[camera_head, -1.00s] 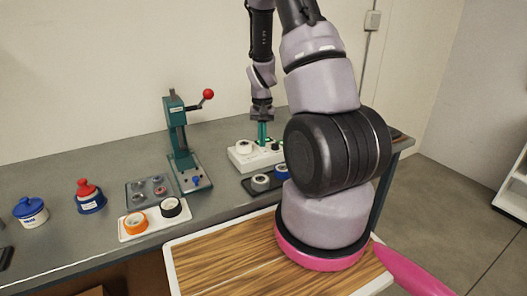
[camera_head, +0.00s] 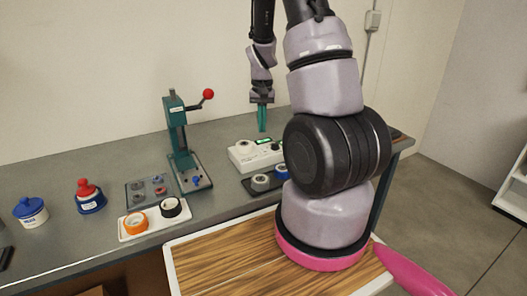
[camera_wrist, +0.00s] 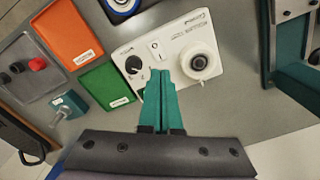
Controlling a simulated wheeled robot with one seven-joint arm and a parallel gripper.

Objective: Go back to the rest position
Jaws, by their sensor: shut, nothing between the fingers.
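My gripper (camera_head: 262,118) has teal fingers that are shut together with nothing between them. In the head view it hangs, pointing down, above the back of the white device (camera_head: 255,153). In the wrist view the shut fingers (camera_wrist: 162,95) reach up in front of the same white device (camera_wrist: 168,50), which carries a round white holder (camera_wrist: 200,62), a black knob and a small switch. The fingers look apart from the device. My arm stands at the right of the head view and hides part of the bench behind it.
A green lever press (camera_head: 181,140) stands left of the device. In front are a white tray with tape rolls (camera_head: 153,220), a grey tray (camera_head: 150,190) and a dark tray with rolls (camera_head: 262,187). Two bottles, red-topped (camera_head: 90,197) and blue-topped (camera_head: 31,212), stand at left. Orange and green bins (camera_wrist: 68,34) show in the wrist view.

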